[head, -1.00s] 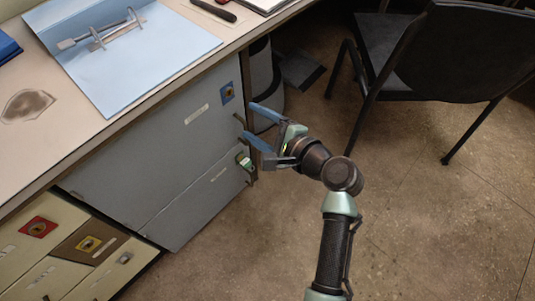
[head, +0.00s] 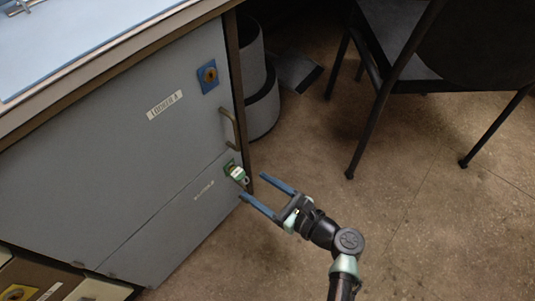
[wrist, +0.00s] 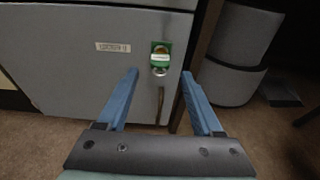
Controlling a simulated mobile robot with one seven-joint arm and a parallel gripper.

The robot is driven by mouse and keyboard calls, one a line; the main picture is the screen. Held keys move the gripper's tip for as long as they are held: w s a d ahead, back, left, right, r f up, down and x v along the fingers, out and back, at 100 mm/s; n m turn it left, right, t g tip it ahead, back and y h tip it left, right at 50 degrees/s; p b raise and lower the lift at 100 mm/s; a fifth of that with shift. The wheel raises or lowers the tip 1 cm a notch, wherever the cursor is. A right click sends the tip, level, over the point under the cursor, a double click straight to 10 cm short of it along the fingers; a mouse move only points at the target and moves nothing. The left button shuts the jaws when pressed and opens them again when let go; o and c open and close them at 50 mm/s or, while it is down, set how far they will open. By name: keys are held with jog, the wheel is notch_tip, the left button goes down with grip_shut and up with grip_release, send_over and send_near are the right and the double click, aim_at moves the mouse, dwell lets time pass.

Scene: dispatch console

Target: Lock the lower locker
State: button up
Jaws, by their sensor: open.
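The lower locker (head: 180,218) is a grey front below the upper locker, with a small pale label. A green lock plate (head: 230,167) sits at its upper right, and something pale, perhaps a key, sticks out of it. In the wrist view the green plate (wrist: 161,50) is straight ahead, between and beyond the fingertips. A dark vertical handle (wrist: 160,103) hangs below it there. My gripper (head: 253,186) is open and empty, its two blue fingers pointing at the locker just right of and below the lock. They appear apart from it.
The upper locker (head: 120,140) has a blue lock plate (head: 208,76) and a handle (head: 229,128) at its right edge. The desk top (head: 110,50) overhangs the lockers. A grey bin (head: 262,100) and a black chair (head: 420,90) stand to the right. The floor before the lockers is clear.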

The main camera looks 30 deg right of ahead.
aim_at(242, 177)
jog(key=shift+b+x, duration=0.7)
jog(key=shift+x, duration=2.45)
grip_shut()
